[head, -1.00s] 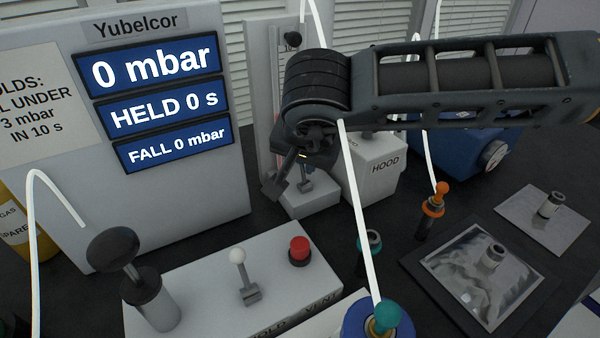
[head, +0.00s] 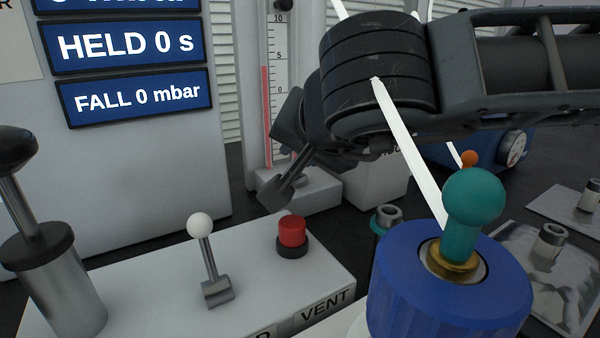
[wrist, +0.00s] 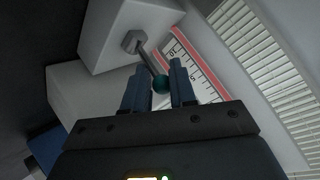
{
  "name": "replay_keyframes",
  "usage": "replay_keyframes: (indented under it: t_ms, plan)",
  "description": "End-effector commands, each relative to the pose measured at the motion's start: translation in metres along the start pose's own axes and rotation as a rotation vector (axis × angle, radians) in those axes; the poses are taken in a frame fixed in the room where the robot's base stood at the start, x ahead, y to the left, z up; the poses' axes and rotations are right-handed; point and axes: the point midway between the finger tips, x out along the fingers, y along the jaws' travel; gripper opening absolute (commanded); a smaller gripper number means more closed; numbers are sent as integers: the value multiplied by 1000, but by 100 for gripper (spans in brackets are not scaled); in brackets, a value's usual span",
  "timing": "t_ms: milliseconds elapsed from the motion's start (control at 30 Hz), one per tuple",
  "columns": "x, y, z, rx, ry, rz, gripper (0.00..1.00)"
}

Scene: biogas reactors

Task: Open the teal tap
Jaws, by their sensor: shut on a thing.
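The teal tap's round knob (wrist: 161,84) sits on a thin grey lever that runs up to a hex fitting (wrist: 133,40) on a pale block, in the wrist view. My gripper (wrist: 158,72) has one finger on each side of the knob and is shut on it. In the head view my gripper (head: 272,194) points down and left in front of the gauge's pale foot (head: 318,192). The knob is hidden there. A gauge (head: 277,85) with a red column and a scale stands behind; its scale (wrist: 195,72) shows beside the fingers in the wrist view.
A pale console in front carries a white-knobbed lever (head: 208,258) and a red button (head: 292,232). A blue-capped vessel (head: 450,300) with a teal bulb (head: 473,205) stands front right. A white tube (head: 412,140) crosses before my arm. The display (head: 138,98) reads FALL 0 mbar.

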Motion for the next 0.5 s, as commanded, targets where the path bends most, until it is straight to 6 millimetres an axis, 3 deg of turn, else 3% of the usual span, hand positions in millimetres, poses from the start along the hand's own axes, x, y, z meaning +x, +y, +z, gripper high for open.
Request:
replay_keyframes:
  t_ms: [500]
  plan:
    - [-2, -2, 3, 8, 25, -35, 0]
